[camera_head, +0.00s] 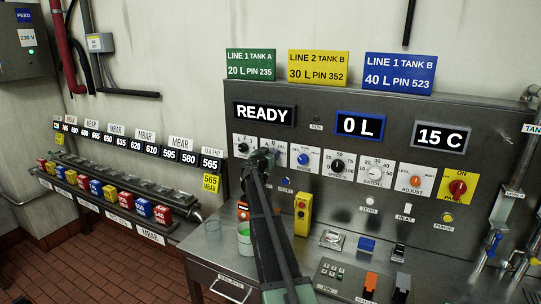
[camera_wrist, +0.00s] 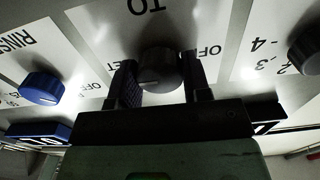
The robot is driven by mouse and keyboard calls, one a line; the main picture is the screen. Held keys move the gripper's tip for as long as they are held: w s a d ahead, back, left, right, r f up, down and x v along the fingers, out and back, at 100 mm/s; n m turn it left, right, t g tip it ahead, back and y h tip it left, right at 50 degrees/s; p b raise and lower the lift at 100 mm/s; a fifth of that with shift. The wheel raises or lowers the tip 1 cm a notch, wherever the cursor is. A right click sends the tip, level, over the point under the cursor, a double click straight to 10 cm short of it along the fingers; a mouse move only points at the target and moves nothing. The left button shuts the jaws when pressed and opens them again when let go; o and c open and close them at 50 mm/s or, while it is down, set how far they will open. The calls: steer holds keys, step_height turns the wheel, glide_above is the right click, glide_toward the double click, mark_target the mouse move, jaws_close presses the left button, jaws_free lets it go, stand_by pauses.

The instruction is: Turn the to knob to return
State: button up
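The TO knob (camera_wrist: 160,69) is black and round, on a white plate marked TO, with RET partly showing on one side and OFF on the other. Its white pointer line points left in the wrist view, toward the RET side. My gripper (camera_wrist: 161,84) has one finger on each side of this knob. Whether both fingers press on it cannot be told.
The blue RINSE knob (camera_wrist: 41,87) is close beside the TO plate; it also shows in the head view (camera_head: 303,159). Another black knob (camera_wrist: 306,50) is on the other side. Displays (camera_head: 265,114) are above.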

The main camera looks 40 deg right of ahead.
steer(key=o, duration=0.4)
steer(key=v, duration=1)
steer(key=shift+s+a, duration=0.25)
steer(key=shift+a, duration=0.1)
